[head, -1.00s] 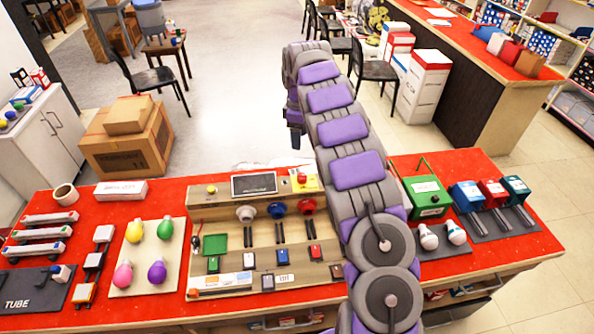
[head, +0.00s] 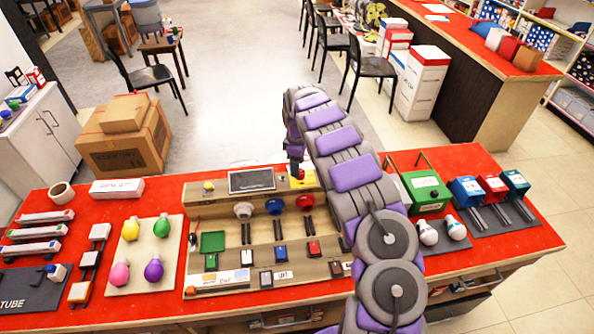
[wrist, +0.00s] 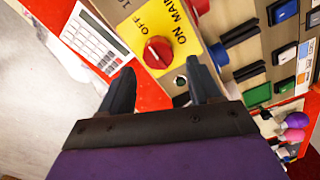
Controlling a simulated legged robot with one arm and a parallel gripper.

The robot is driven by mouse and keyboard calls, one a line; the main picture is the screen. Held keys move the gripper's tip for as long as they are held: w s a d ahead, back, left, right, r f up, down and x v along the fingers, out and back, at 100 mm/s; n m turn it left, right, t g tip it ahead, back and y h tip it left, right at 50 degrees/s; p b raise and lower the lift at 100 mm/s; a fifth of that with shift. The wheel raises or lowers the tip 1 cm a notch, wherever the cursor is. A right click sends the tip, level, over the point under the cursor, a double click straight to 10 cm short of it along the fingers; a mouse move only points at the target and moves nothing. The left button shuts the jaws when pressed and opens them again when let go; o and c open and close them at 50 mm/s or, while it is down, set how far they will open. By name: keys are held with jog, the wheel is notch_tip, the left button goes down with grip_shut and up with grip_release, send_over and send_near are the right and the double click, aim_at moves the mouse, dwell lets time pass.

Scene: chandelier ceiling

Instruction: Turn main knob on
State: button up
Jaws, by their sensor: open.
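The main knob (wrist: 157,53) is a red round knob on a yellow plate (wrist: 183,40) marked OFF, ON and MAIN in the wrist view. Its pointer direction is hard to tell. My gripper (wrist: 163,77) is open, with its two dark fingers apart and pointing toward the knob. The knob lies just beyond the fingertips, roughly between them, and nothing is held. In the head view, my gripper (head: 296,172) hangs over the back right of the wooden control board (head: 228,262), by the yellow plate (head: 303,180). My gripper partly hides the knob there.
A calculator (wrist: 93,37) lies beside the board. Red, blue and white round sockets and several switches sit on the board. A green box (head: 427,192) stands to its right. Bulbs on a pale panel (head: 128,277) lie to its left.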

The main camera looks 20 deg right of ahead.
jog(key=shift+d+f, duration=0.2)
jog(key=shift+f, duration=0.55)
jog(key=shift+d+f, duration=0.15)
jog(key=shift+f, duration=0.55)
jog(key=shift+a, duration=0.1)
jog(key=shift+a, duration=0.15)
jog(key=shift+c, duration=0.7)
jog(key=c, duration=0.9)
